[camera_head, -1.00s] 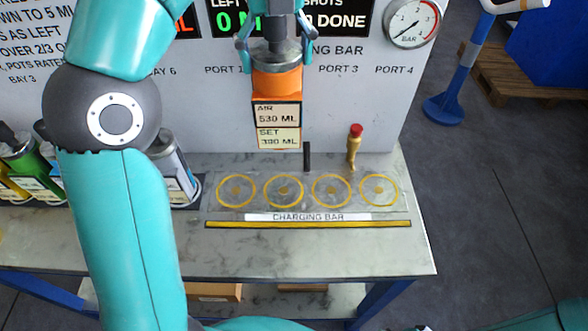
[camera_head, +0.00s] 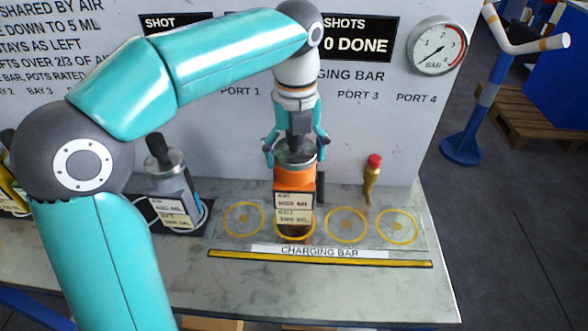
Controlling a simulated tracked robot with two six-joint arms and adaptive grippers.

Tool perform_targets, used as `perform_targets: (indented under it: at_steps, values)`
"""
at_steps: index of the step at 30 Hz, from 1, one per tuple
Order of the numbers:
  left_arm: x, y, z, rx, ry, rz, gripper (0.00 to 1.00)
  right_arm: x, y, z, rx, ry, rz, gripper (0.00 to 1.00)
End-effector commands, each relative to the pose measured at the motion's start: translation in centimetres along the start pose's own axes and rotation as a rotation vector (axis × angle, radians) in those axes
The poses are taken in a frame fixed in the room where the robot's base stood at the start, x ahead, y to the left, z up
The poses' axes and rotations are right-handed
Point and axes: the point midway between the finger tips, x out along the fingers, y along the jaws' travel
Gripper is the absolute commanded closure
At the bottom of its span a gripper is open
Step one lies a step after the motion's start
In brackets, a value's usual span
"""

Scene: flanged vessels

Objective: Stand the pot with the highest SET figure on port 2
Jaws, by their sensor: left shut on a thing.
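My left gripper (camera_head: 295,150) is shut on the orange pot (camera_head: 293,180), around its grey top. The pot hangs upright over the second ring from the left (camera_head: 296,239), port 2, whose lower edge shows under it. I cannot tell whether its base touches the ring. Its two front labels, AIR and SET, are blurred now; the earlier frame reads AIR 530 ML and SET 390 ML. A grey pot (camera_head: 172,187) with a black top stands to the left, its labels too blurred to read. A yellow pot (camera_head: 12,192) is partly hidden by my arm. My right gripper is out of view.
The other rings, port 1 (camera_head: 244,219), port 3 (camera_head: 346,225) and port 4 (camera_head: 396,227), are empty. A red-topped brass valve (camera_head: 372,178) stands behind them. A yellow bar (camera_head: 320,258) runs along the front. A gauge (camera_head: 438,47) is on the panel.

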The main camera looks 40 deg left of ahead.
Motion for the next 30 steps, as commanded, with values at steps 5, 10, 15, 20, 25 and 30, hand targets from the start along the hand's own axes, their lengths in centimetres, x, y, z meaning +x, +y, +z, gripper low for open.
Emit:
perform_targets:
  at_steps: [5, 10, 15, 20, 25, 30]
  values:
    - [1.6, 0.1, 0.0, 0.0, 0.0, 0.0, 0.88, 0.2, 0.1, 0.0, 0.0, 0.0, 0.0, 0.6]
    - [3.5, 0.0, 0.0, 0.001, -0.001, -0.001, 0.88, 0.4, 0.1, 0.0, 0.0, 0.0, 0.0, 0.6]
    - [3.7, 0.0, 0.0, 0.001, -0.002, -0.002, 0.88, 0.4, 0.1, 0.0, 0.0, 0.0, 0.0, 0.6]
    - [3.8, -0.1, 0.0, 0.002, -0.002, -0.002, 0.88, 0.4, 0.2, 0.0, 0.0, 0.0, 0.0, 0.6]
    - [4.0, -0.1, -0.1, 0.002, 0.0, 0.0, 0.03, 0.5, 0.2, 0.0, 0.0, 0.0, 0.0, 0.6]
    - [4.0, -0.1, -0.1, 0.003, 0.0, 0.0, 0.0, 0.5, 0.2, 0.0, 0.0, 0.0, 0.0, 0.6]
